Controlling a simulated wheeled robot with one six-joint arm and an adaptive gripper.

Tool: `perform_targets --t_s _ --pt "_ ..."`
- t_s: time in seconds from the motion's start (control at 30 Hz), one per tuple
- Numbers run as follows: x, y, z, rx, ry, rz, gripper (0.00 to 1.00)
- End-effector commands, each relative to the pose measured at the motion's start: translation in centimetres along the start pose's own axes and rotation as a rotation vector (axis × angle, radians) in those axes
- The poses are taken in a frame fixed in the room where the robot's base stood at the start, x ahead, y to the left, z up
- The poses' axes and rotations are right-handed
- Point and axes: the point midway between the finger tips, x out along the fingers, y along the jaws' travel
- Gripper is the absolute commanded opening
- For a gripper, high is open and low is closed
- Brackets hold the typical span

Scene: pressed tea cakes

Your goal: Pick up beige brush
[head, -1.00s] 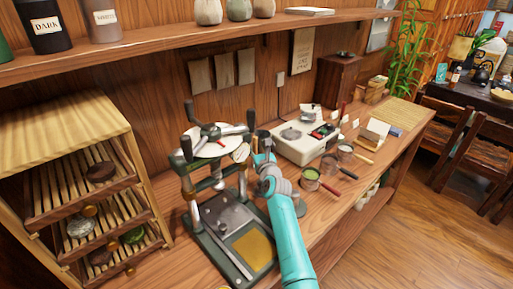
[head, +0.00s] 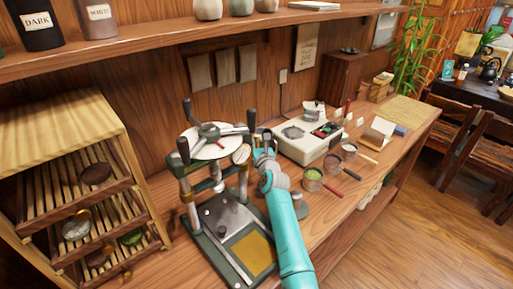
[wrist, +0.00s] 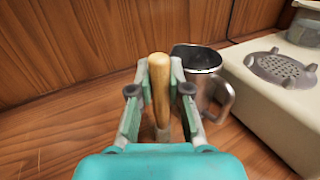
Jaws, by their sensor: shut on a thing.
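The beige brush (wrist: 159,88) shows in the wrist view as a pale wooden handle standing roughly upright between my fingers; its lower end is hidden behind my gripper. My gripper (head: 262,139) is shut on this handle, with a finger on each side. In the head view my gripper is on the workbench between the press and the white scale, and the brush cannot be made out clearly there.
A metal pitcher (wrist: 204,88) stands close to the right of my fingers. The white scale (head: 306,146) is farther right, the press (head: 215,153) just left. Bowls with handles, one holding green powder (head: 312,175), lie in front of the scale. A wooden wall is behind.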

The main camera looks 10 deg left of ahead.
Motion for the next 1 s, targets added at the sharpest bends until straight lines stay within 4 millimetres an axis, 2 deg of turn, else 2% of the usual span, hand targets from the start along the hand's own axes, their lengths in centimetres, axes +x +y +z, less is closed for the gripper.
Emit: perform_targets --t_s 0.13,0.27,0.5,0.7,1.0 --pt "0.0 0.0 0.7 0.000 -0.002 0.001 0.00" --pt "0.0 0.0 2.2 -0.002 -0.004 0.001 0.00" --pt "0.0 0.0 6.8 0.000 -0.004 0.000 0.00" --pt "0.0 0.1 9.3 -0.001 -0.002 0.000 0.00" --pt "0.0 0.1 10.1 0.001 0.000 0.000 0.00"
